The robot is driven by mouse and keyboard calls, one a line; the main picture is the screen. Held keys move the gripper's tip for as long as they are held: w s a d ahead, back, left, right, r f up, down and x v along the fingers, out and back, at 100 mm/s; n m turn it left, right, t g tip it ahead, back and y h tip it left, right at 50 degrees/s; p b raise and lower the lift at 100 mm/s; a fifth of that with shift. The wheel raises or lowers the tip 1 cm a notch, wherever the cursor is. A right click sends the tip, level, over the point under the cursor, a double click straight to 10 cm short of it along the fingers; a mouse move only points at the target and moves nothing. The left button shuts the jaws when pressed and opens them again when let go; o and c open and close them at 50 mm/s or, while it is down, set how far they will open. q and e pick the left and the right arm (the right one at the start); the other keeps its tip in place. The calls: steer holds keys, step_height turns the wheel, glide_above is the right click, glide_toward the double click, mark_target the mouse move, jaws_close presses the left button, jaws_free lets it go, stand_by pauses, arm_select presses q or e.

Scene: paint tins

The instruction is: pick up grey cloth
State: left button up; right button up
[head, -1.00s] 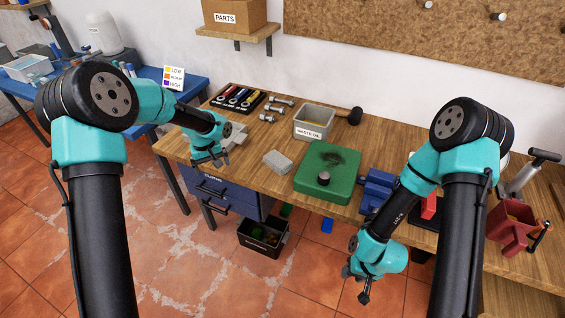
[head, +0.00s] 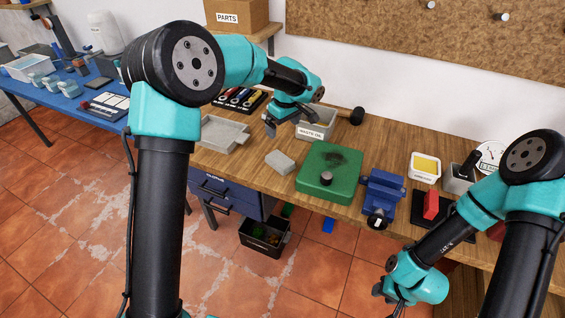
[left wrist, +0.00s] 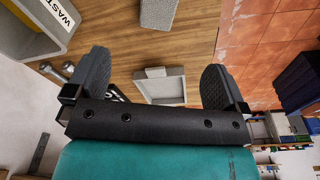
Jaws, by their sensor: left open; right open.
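The grey cloth (head: 281,161) looks like a small folded light-grey block lying on the wooden bench, left of the green mat. In the left wrist view a grey textured thing (left wrist: 159,12), probably the cloth, is cut off by the top edge. My left gripper (head: 294,113) is open and empty, above the bench behind the cloth and beside the waste oil bin; its spread fingers also show in the left wrist view (left wrist: 155,88). My right gripper (head: 392,296) is low in front of the bench, apart from the cloth and seemingly empty.
The waste oil bin (head: 316,125) stands close to my left gripper. A shallow grey tray (head: 222,133) lies left of the cloth. The green mat (head: 340,185) and a blue vice (head: 384,188) are to its right. Bare wood surrounds the cloth.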

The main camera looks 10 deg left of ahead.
arm_select(q)
glide_above(280, 159)
steer(key=f, duration=1.1)
steer(key=shift+s+d, duration=0.15)
steer(key=shift+s, duration=0.05)
steer(key=shift+f, duration=0.6)
steer(key=shift+w+a+f, duration=0.1)
steer(key=shift+w+f, duration=0.05)
steer(key=shift+f, duration=1.15)
steer(key=shift+w+a+f, duration=0.1)
steer(key=shift+w+f, duration=0.05)
steer(key=shift+f, duration=1.15)
steer(key=shift+c, duration=0.2)
steer(key=c, duration=1.1)
steer(key=shift+o, duration=0.2)
steer(key=shift+r, duration=0.15)
